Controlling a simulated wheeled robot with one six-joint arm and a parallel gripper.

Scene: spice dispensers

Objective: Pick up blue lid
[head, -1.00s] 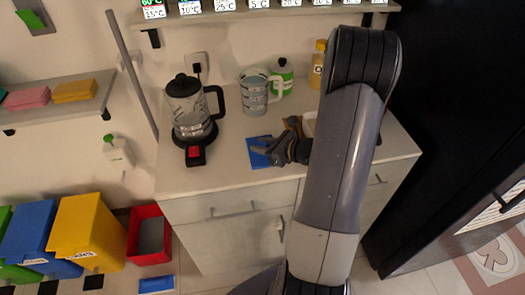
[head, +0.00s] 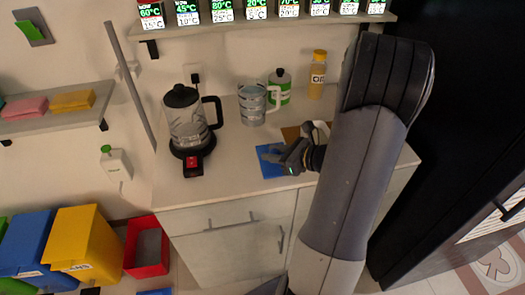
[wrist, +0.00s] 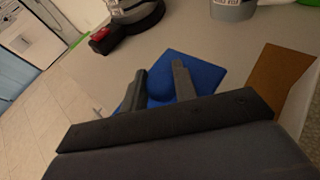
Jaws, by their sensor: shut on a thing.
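The blue lid (head: 270,161) is a flat blue square near the front edge of the counter. My gripper (head: 282,160) reaches in from the right and overlaps its right part in the head view. In the wrist view the blue lid (wrist: 205,72) lies below and around the fingers, with a raised blue part between them. My gripper (wrist: 160,74) is shut on that part. The lid still appears at counter level; any gap beneath it cannot be told.
A kettle (head: 187,122) on its base stands left of the lid. A measuring jug (head: 252,105), a green bottle (head: 281,84) and an oil bottle (head: 317,75) stand behind. A brown board (wrist: 280,78) lies right of the lid. A dark cabinet (head: 465,100) stands right of my arm.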

